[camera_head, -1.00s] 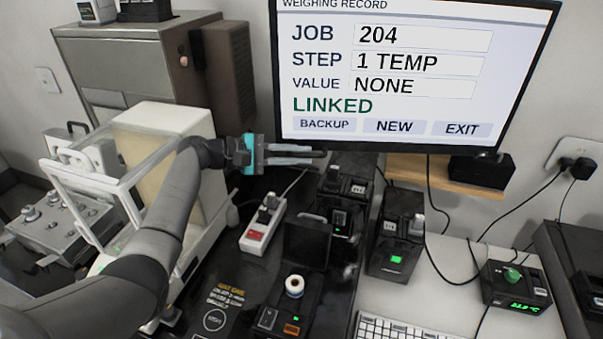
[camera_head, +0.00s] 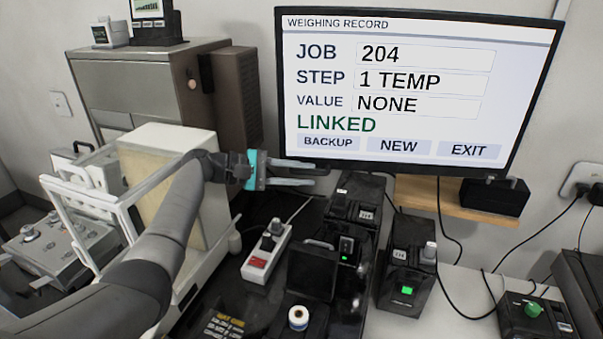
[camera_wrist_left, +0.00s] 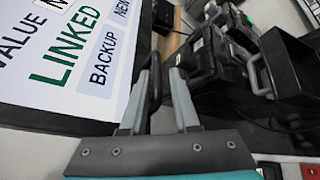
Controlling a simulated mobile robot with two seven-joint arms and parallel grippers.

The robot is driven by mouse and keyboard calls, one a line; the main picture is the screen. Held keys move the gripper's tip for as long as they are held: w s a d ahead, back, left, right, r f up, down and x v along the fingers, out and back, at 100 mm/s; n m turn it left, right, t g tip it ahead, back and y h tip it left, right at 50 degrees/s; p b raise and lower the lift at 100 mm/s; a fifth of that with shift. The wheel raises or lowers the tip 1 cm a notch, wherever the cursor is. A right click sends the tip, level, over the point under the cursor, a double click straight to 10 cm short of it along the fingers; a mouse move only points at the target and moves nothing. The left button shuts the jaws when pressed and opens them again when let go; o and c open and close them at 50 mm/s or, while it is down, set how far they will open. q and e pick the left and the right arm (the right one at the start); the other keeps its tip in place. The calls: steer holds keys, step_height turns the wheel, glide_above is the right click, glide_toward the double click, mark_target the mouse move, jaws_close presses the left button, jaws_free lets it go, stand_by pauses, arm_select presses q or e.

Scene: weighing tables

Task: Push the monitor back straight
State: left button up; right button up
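The monitor (camera_head: 400,160) is on the right in the head view, above the bench, its screen lit with a weighing record. Its lower edge slopes down to the right in the picture. In the left wrist view the monitor (camera_wrist_left: 60,115) fills the upper left. My left gripper (camera_head: 314,175) is at its lower left corner, fingers apart and pointing right. In the wrist view a black loop-like bar (camera_wrist_left: 154,85) by the monitor's lower edge lies between the open fingertips (camera_wrist_left: 158,73). Whether they touch it I cannot tell. My right gripper is not in view.
Several black devices (camera_head: 405,280) stand on the bench below the monitor. A white switch box (camera_head: 266,252) sits under my left gripper. A wooden shelf (camera_head: 455,198) with a black box is at the lower right of the monitor. Cables hang beside it.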

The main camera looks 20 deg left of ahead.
mark_target(301, 79)
arm_select(q)
steer(key=shift+w+a+r, duration=0.1)
steer(key=shift+a+r, duration=0.05)
steer(key=shift+r, duration=0.25)
step_height(301, 79, up, 19)
steer(key=shift+r+p, duration=0.15)
steer(key=shift+p, duration=0.95)
steer(key=shift+c, duration=0.3)
